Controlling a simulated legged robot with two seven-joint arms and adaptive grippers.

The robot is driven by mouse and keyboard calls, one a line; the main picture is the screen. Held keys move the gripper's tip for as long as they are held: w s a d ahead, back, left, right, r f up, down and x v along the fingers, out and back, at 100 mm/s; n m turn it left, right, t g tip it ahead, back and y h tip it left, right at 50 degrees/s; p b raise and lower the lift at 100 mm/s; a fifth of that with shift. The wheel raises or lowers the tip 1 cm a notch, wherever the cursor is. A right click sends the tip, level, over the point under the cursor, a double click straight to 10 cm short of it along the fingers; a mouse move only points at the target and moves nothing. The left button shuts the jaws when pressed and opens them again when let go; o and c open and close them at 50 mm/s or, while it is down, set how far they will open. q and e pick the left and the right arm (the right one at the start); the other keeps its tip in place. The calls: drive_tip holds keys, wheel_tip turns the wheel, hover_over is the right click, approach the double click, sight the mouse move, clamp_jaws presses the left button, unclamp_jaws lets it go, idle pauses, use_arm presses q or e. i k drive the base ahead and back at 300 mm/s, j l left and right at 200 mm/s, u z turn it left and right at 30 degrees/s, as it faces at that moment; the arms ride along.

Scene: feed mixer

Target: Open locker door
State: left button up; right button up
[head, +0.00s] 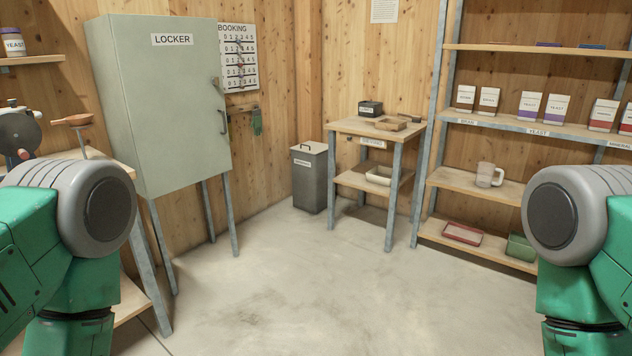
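A pale green locker (167,100) labelled LOCKER stands on grey metal legs at the left, against the wooden wall. Its door looks shut. A dark handle (224,122) sits low on the door's right edge, with a small latch-like part (215,85) above it. Neither of my grippers shows in the head view.
A wooden bench (95,165) with a grey device stands left of the locker. A lidded grey bin (310,178), a small table (376,130) and shelves (530,127) with boxes stand at the back and right. The concrete floor (300,285) in the middle is clear.

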sight(168, 65)
drive_tip(key=i, duration=2.35)
drive_tip(key=l+z, duration=0.05)
drive_tip(key=l, duration=0.1)
